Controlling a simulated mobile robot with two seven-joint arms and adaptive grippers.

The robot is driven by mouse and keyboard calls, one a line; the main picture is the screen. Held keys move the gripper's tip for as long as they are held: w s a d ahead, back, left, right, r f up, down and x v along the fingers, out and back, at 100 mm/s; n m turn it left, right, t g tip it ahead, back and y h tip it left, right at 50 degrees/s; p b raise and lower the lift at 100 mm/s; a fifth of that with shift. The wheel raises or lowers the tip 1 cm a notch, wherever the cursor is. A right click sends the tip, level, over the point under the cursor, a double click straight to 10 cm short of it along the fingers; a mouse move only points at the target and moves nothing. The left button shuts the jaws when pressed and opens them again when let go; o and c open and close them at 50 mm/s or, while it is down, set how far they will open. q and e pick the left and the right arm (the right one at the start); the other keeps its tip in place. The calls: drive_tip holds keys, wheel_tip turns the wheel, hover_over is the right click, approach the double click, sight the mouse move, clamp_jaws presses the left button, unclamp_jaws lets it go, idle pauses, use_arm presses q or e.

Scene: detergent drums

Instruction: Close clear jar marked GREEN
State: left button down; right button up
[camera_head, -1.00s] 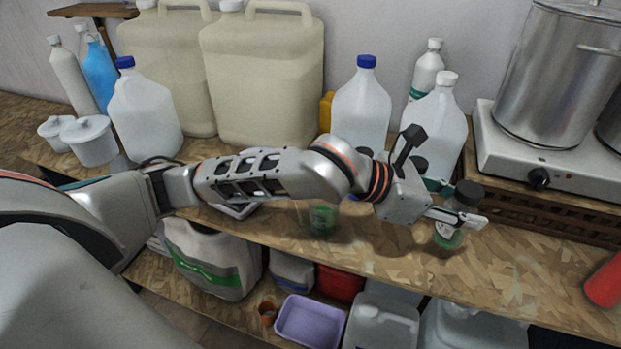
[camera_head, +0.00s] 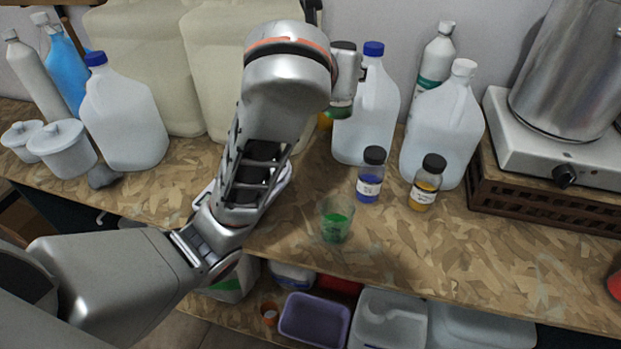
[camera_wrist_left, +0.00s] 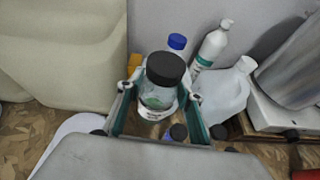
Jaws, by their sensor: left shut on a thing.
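The clear jar with a black lid and green liquid (camera_head: 341,83) is held up in front of the wall, left of a blue-capped jug. In the left wrist view the jar (camera_wrist_left: 158,99) shows its black lid on top and a white label with green marking. How tightly the lid sits cannot be told. My left gripper (camera_wrist_left: 159,92) is shut around the jar's body, one finger on each side. In the head view my arm hides most of this gripper. My right gripper is not in view.
A beaker with green liquid (camera_head: 337,219) stands near the counter's front edge. Black-lidded jars with blue (camera_head: 369,177) and orange (camera_head: 425,185) contents stand to its right. White jugs (camera_head: 442,132) and a hotplate with a pot (camera_head: 555,150) are behind.

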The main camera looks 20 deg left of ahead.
use_arm(q)
drive_tip(key=shift+a+n+y, duration=0.3)
drive_tip(key=shift+a, duration=0.5)
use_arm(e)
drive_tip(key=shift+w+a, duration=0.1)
use_arm(q)
drive_tip(key=shift+d, duration=0.1)
drive_tip(key=shift+f, duration=0.1)
wheel_tip(320, 180, down, 16)
drive_tip(key=b, duration=0.1)
drive_tip(key=shift+r, duration=0.25)
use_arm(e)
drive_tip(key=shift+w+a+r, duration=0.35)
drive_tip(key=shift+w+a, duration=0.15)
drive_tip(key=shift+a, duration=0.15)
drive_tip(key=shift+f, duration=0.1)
